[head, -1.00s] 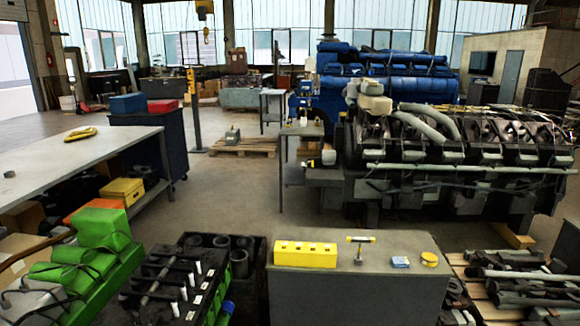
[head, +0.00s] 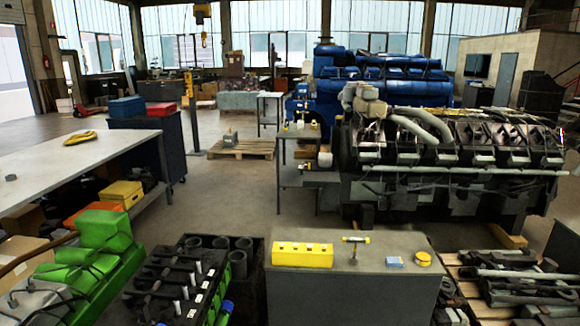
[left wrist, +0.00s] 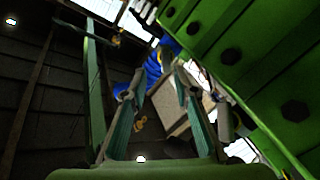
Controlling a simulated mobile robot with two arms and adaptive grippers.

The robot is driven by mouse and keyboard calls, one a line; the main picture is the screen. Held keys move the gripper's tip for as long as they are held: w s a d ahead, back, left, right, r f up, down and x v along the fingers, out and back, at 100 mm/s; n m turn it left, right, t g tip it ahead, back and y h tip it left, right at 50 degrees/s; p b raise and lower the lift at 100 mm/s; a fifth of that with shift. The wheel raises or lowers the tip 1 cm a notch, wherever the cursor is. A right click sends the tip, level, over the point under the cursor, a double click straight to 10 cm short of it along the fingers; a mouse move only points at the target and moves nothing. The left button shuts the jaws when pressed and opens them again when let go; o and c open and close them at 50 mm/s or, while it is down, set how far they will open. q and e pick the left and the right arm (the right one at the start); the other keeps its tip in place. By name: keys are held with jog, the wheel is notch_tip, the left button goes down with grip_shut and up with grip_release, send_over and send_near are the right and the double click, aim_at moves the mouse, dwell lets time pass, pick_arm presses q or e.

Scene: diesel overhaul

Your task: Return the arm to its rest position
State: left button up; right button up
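My left gripper (left wrist: 160,88) shows only in the left wrist view. Its two fingers stand apart with a gap between them, and nothing is held there. A pale box-like shape and blue shapes show beyond the fingertips, apart from them as far as I can tell. Neither arm shows in the head view, and my right gripper is in no frame. The grey cabinet (head: 350,295) in front bears a yellow block (head: 302,254), a T-handled tool (head: 355,243), a small blue box (head: 395,262) and a round yellow tin (head: 423,258).
A green part with dark round holes (left wrist: 235,60) runs close along the right of the left wrist view. In the head view, a green engine (head: 100,250) stands at lower left, a workbench (head: 75,165) at left and a large engine (head: 450,160) at right. Open floor (head: 235,195) lies between.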

pick_arm(q)
jog(key=s+d+m+g+h, duration=0.45)
jog(key=d+m+h, duration=0.35)
jog(key=d+m, duration=0.25)
jog(key=s+r+m+g+y, duration=0.15)
jog(key=s+g, duration=0.25)
jog(key=s, duration=0.6)
jog(key=s+r+m+g, duration=0.3)
jog(key=s+g, duration=0.2)
jog(key=s, duration=0.5)
notch_tip(320, 180, down, 28)
jog(key=s, duration=0.2)
jog(key=s+a+f+g+b, duration=0.1)
jog(key=s+a+f+g, duration=0.1)
jog(key=s+f, duration=1.4)
jog(key=shift+s+a+f+b, duration=0.3)
jog(key=shift+s+a, duration=0.15)
jog(key=shift+a, duration=0.15)
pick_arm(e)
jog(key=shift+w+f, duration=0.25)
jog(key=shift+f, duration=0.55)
